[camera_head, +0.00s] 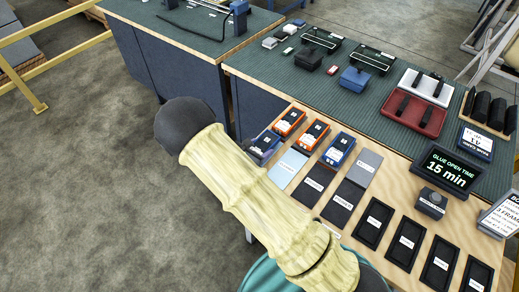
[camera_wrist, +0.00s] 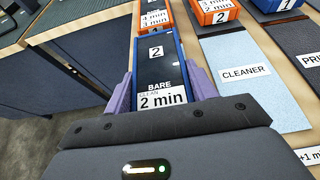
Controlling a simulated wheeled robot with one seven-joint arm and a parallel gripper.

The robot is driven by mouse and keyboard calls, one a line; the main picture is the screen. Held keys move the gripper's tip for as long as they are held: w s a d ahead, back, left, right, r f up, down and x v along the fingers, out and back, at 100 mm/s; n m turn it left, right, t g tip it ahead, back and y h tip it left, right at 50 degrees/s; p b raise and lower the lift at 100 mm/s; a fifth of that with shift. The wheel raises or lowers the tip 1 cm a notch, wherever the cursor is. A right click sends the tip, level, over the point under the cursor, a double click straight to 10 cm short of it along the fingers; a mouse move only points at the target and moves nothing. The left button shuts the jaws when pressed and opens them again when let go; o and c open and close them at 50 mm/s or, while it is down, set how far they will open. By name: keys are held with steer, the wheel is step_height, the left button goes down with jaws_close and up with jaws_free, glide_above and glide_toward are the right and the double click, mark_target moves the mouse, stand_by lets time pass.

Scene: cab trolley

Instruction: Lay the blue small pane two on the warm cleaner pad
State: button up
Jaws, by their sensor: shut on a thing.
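The blue-framed pane marked 2 (camera_wrist: 157,50) lies between the purple fingers of my gripper (camera_wrist: 160,85) in the wrist view. Its face reads "BARE", "CLEAN" and "2 min". My gripper is shut on its sides; I cannot tell whether the pane touches the table. In the head view the pane (camera_head: 264,147) shows at the left end of the pane group, partly behind my arm. The light blue pad labelled "CLEANER" (camera_wrist: 245,92) lies just right of the pane in the wrist view. It also shows in the head view (camera_head: 288,167), with no pane on it.
Two orange panes (camera_head: 289,122) (camera_head: 313,135) and another blue pane (camera_head: 340,149) stand beside it. Dark labelled pads (camera_head: 313,183) (camera_head: 346,199) and a grey pad (camera_head: 364,166) lie close by. A display reading "GLUE OPEN TIME 15 min" (camera_head: 447,170) stands at the right.

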steer(key=shift+f, duration=0.4)
steer(key=shift+f, duration=0.15)
steer(key=o, duration=0.9)
steer(key=shift+w, duration=0.1)
steer(key=shift+o, duration=1)
steer(key=shift+d, duration=0.2)
steer(key=shift+s+a+r, duration=0.25)
steer(key=shift+s+a, duration=0.1)
steer(key=shift+a, duration=0.15)
steer(key=b+v, duration=0.1)
steer(key=v, duration=1)
steer(key=shift+s, duration=0.2)
